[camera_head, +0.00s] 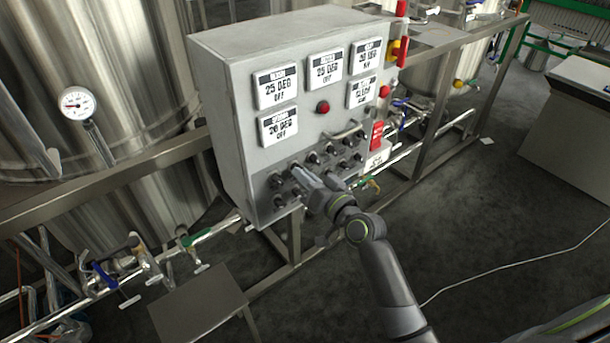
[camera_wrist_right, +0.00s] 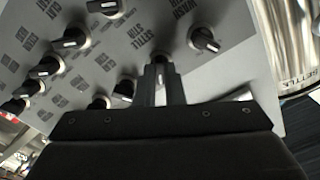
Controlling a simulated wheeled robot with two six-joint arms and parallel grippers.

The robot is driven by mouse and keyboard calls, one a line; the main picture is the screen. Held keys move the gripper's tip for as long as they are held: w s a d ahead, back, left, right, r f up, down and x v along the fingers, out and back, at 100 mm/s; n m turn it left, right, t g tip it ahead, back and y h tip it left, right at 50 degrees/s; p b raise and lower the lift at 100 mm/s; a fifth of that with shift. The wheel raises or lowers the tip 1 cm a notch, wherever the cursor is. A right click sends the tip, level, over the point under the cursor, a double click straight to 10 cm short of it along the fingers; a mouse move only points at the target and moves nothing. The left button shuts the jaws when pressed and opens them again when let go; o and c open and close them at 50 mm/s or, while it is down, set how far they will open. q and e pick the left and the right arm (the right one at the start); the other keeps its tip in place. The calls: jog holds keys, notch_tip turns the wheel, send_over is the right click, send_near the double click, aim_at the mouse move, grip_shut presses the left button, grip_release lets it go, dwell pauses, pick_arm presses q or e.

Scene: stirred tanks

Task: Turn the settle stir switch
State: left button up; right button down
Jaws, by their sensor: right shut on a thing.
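A light grey control box (camera_head: 215,90) carries rows of black rotary switches with pale pointer marks. My right gripper (camera_head: 303,174) reaches its lower left part from the front. In the right wrist view, my gripper's two fingers (camera_wrist_right: 161,82) are closed around one switch (camera_wrist_right: 160,62). The label beside it, partly legible and turned in the picture, reads settle stir (camera_wrist_right: 130,38), so this is the settle stir switch. The fingers hide most of its knob, and its exact angle is hard to tell. My left gripper is not in view.
Other switches sit close around the held one, such as one to its right (camera_wrist_right: 204,40) and one to its left (camera_wrist_right: 124,89). Above the switches are white displays (camera_head: 277,87) and a red lamp (camera_head: 323,107). Steel tanks (camera_head: 95,60) and pipes stand around the box.

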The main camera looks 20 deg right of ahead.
jog(key=c, duration=1.5)
grip_release()
jog(key=shift+s, duration=0.1)
jog(key=shift+b+v, duration=1.55)
jog(key=shift+v, duration=7.1)
